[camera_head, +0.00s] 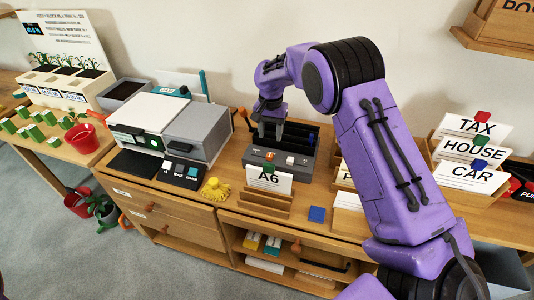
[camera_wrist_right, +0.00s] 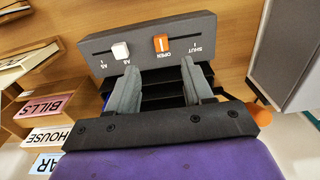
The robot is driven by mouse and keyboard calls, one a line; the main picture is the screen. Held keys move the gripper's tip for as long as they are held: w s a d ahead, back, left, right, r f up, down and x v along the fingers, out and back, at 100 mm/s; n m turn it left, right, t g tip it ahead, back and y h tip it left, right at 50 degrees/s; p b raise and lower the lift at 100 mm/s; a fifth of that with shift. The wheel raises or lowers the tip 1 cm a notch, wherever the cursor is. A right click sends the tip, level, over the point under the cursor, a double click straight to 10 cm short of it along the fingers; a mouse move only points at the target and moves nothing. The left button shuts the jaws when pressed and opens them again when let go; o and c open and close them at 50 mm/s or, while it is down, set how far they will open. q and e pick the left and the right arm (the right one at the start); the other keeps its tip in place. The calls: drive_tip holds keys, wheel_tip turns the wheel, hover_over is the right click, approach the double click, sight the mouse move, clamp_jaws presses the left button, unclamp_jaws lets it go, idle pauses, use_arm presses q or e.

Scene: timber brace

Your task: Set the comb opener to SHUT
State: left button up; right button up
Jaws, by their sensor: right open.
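The comb opener is a dark grey box (camera_head: 312,161) on the wooden counter, with black slots behind its front panel. In the right wrist view its panel (camera_wrist_right: 185,28) carries an orange slider (camera_wrist_right: 161,42) at the OPEN mark and a white slider (camera_wrist_right: 120,50) by the paper size marks. The SHUT mark is on the picture's right of the orange slider. My right gripper (camera_head: 268,128) is open and empty, over the opener's slotted part. In the wrist view its two fingers (camera_wrist_right: 160,82) point toward the panel, apart from the orange slider. My left gripper is not in view.
An A6 card holder (camera_head: 265,200) stands in front of the opener. A white and grey machine (camera_head: 195,130) and a yellow item (camera_head: 214,189) are to its left. Word-labelled card holders (camera_head: 472,150) stand further right.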

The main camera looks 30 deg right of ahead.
sight(270, 155)
drive_tip(key=f, duration=0.5)
drive_tip(key=f+p, duration=0.1)
drive_tip(key=f, duration=0.3)
drive_tip(key=shift+w+d+f, duration=0.1)
drive_tip(key=shift+w+f, duration=0.1)
drive_tip(key=shift+f, duration=0.15)
clamp_jaws()
